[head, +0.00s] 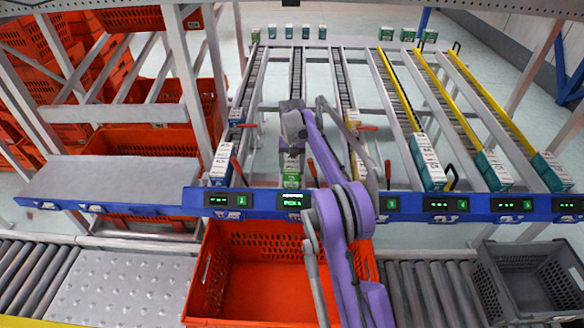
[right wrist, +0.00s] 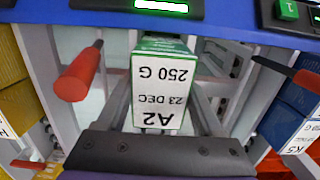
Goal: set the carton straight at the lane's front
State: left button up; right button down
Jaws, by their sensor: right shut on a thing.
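The carton (head: 292,178), green and white, stands at the front of its lane (head: 296,75), just behind the blue front rail. In the right wrist view the carton (right wrist: 163,85) shows a white label reading A2, 23 DEC, 250 G, upside down in the picture. It looks roughly square to the lane there. My right gripper (head: 293,150) reaches down over the carton from behind and is shut on it. My left gripper is not in view.
The blue rail (head: 262,203) with lit displays crosses in front. Red levers (right wrist: 78,72) stand on both sides of the lane. Neighbouring lanes hold cartons (head: 221,163) at their fronts. An orange tote (head: 255,275) and a grey crate (head: 530,280) sit below the rail.

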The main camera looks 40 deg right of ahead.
grip_release()
notch_tip(320, 180, up, 11)
jog(key=shift+w+d+f+p, duration=0.1)
jog(key=shift+p, duration=0.6)
dwell(0.5)
